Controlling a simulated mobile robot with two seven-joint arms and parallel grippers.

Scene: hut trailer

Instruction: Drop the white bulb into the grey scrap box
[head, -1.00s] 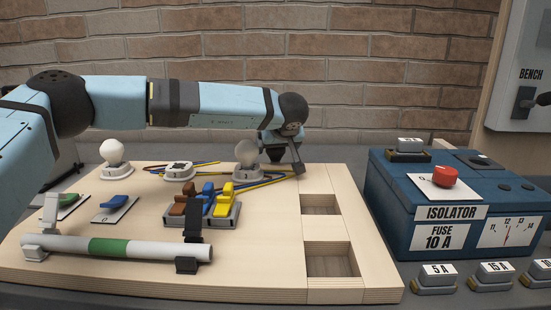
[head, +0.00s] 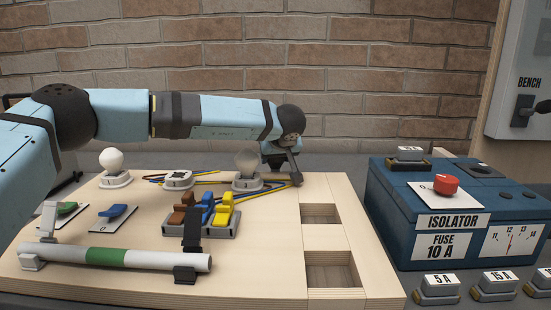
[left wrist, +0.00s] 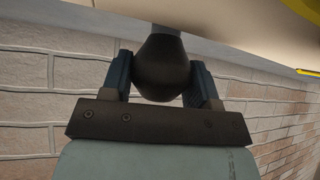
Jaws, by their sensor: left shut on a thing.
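A white bulb (head: 112,159) stands upright in a white holder at the back left of the wooden board in the head view. A second, greyer bulb (head: 247,161) stands in a holder further right. My left gripper (head: 279,166) is beyond the board's back edge, right of the grey bulb and well away from the white one. In the left wrist view its two blue fingers are shut on a dark rounded thing (left wrist: 164,68) with a paler neck. I cannot tell what it is. I see no grey scrap box. My right gripper is out of view.
The board (head: 270,262) carries coloured levers (head: 208,209), a white tube with a green band (head: 115,256) and two open wooden compartments (head: 333,269). A blue isolator box (head: 384,215) stands right of the board. Several fuse blocks (head: 436,289) lie before it. A brick wall closes the back.

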